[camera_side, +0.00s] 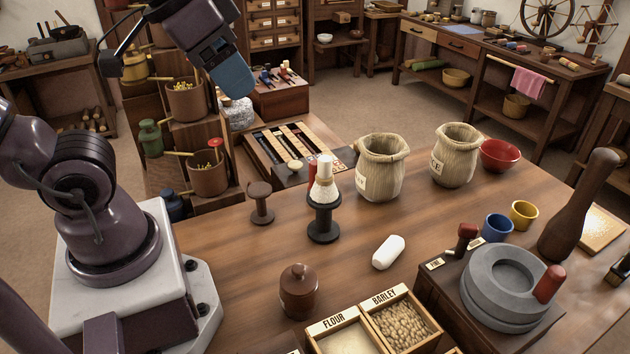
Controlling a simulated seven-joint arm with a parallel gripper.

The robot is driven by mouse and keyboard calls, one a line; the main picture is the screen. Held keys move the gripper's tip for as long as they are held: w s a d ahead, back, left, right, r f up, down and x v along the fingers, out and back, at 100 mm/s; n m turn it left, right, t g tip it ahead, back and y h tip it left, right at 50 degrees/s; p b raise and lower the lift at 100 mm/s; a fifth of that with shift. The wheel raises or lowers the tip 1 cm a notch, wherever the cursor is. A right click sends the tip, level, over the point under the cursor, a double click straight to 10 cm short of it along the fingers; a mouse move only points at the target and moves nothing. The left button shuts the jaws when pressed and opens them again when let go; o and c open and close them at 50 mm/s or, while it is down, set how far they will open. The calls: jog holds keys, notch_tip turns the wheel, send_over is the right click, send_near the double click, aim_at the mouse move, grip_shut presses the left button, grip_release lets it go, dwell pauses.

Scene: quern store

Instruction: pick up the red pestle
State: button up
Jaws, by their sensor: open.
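A large dark brown pestle-shaped piece (580,208) stands upright at the right. A red knob (549,284) stands on the grey round quern (505,285). My gripper (228,72) is at the upper left, high above and left of the table objects. It is open, holds nothing visible and is far from all of these. Its fingers show only partly.
Two woven sacks (381,172) and a red bowl (501,155) stand at the back. A brown jar (299,291), a white piece (388,252), a barley box (401,322) and blue and yellow cups (497,227) are nearer.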

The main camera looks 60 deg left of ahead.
notch_tip(320, 180, up, 16)
jog(key=w+a+f+m+t+y, duration=0.1)
jog(key=w+a+f+m+y, duration=0.2)
jog(key=w+a, duration=0.5)
jog(key=w+a+f+m+t+y, duration=0.1)
jog(key=w+a+f+m+y, duration=0.3)
jog(key=a, duration=0.6)
jog(key=w+a+f+m+t+y, duration=0.1)
jog(key=w+a+t+y, duration=0.1)
jog(key=w+a, duration=0.65)
notch_tip(320, 180, up, 4)
jog(key=w+d+m+t+h, duration=0.15)
jog(key=m+t, duration=0.25)
jog(key=m, duration=1)
jog(key=s+d+r+m+g+h, duration=0.1)
jog(key=s+d+r+m+h, duration=0.25)
jog(key=d+m, duration=0.55)
jog(key=m, duration=0.1)
send_over(310, 168)
notch_tip(310, 168, down, 14)
notch_tip(310, 168, down, 26)
jog(key=shift+w+f, duration=0.1)
notch_tip(310, 168, down, 6)
jog(key=shift+f, duration=0.25)
jog(key=shift+x, duration=1.15)
jog(key=shift+w+f, duration=0.1)
jog(key=shift+w, duration=0.3)
